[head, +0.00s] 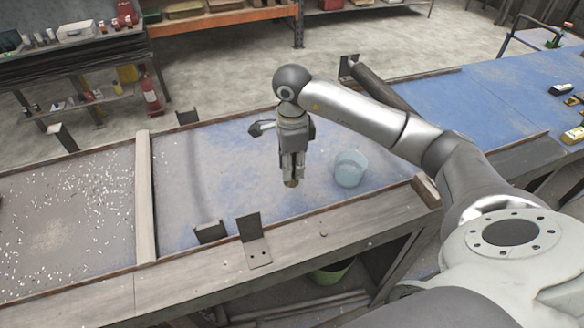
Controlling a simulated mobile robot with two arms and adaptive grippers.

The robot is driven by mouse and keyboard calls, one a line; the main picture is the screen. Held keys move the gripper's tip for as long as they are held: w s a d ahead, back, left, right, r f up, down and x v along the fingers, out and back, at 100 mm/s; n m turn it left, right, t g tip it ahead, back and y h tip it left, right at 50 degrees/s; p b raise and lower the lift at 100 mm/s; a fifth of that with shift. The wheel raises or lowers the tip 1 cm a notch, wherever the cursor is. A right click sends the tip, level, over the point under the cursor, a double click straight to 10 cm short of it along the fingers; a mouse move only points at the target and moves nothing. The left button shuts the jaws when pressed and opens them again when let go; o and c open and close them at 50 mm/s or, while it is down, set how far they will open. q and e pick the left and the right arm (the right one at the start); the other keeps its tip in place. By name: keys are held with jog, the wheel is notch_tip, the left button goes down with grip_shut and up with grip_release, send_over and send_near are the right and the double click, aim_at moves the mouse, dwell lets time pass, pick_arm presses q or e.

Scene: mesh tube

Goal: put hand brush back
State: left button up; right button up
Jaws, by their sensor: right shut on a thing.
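My right gripper (292,170) points down over the blue, worn section of the long table. It is shut on a small brown piece (291,184), which shows just under the fingertips. I take this to be the hand brush, though most of it is hidden by the fingers. I cannot tell whether it touches the table. A light blue translucent bucket (349,169) stands on the table just right of the gripper, apart from it. My left gripper is not in view.
A wooden divider (145,195) separates the blue section from a grey section strewn with white bits at left. Metal brackets (252,240) stand along the near edge. A dark roller (385,87) crosses the table behind my arm. A green bucket (331,270) is under the table.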

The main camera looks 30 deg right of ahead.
jog(key=f, duration=0.1)
jog(key=w+d+f, duration=0.1)
jog(key=w+d+f+p, duration=0.1)
jog(key=shift+w+f, duration=0.2)
jog(key=shift+f, duration=0.15)
notch_tip(320, 180, down, 2)
jog(key=shift+w+f+p, duration=0.1)
jog(key=shift+f+p, duration=0.15)
jog(key=shift+p, duration=0.95)
jog(key=shift+f, duration=0.45)
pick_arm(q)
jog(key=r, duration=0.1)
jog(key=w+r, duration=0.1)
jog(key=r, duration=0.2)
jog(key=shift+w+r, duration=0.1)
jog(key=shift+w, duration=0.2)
pick_arm(e)
jog(key=shift+f, duration=0.1)
jog(key=o, duration=1)
jog(key=shift+o, duration=0.2)
